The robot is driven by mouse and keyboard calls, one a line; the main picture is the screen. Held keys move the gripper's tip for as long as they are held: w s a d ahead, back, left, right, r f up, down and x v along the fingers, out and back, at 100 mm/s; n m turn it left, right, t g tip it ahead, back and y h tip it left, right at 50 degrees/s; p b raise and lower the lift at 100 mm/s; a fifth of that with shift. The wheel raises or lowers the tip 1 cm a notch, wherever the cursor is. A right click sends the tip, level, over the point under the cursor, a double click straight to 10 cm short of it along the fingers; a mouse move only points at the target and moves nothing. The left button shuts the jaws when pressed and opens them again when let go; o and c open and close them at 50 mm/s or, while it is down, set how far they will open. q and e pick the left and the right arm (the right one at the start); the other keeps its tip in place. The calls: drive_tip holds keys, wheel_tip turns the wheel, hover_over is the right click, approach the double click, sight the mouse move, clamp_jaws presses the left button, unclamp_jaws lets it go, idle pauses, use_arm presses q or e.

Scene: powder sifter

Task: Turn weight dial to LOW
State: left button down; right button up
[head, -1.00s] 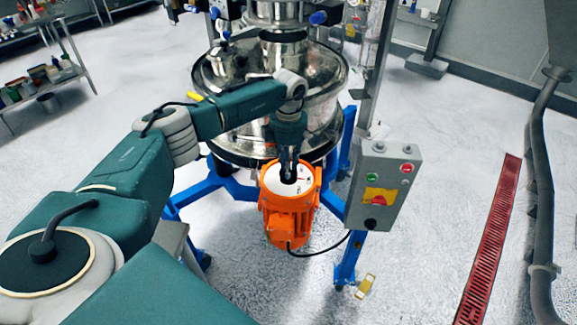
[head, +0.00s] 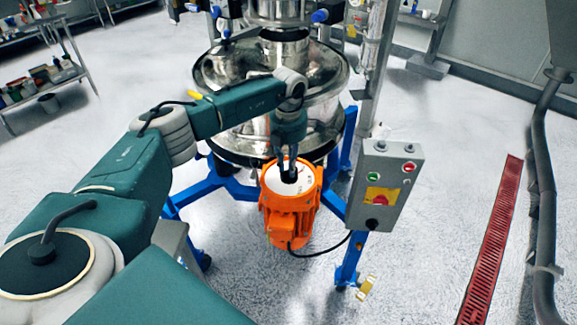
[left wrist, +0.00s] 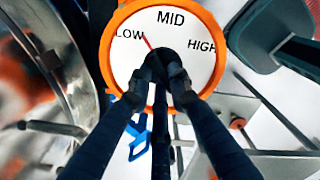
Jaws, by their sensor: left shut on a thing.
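The weight dial (left wrist: 199,66) is a white disc with an orange rim, marked LOW, MID and HIGH, on top of the orange motor (head: 290,218). It also shows in the head view (head: 279,184). A black knob (left wrist: 164,56) stands at its middle. A red pointer (left wrist: 147,42) shows between LOW and MID, close to the end of the LOW lettering. My left gripper (left wrist: 160,88) reaches down from above and is shut on the knob, with a finger on each side; it also shows in the head view (head: 287,170). The fingers hide the lower dial. My right gripper is not in view.
The steel sifter (head: 225,72) stands right behind the motor on a blue frame (head: 235,189). A grey control box (head: 388,165) with buttons stands just right of the motor. A black cable runs between them. The floor to the right is open up to a red drain grate (head: 493,235).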

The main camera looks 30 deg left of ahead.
use_arm(q)
drive_tip(key=shift+r+n, duration=0.1)
drive_tip(key=shift+n, duration=1.8)
drive_tip(key=c, duration=1.6)
unclamp_jaws()
wheel_tip(320, 180, up, 12)
drive_tip(key=shift+f, duration=0.1)
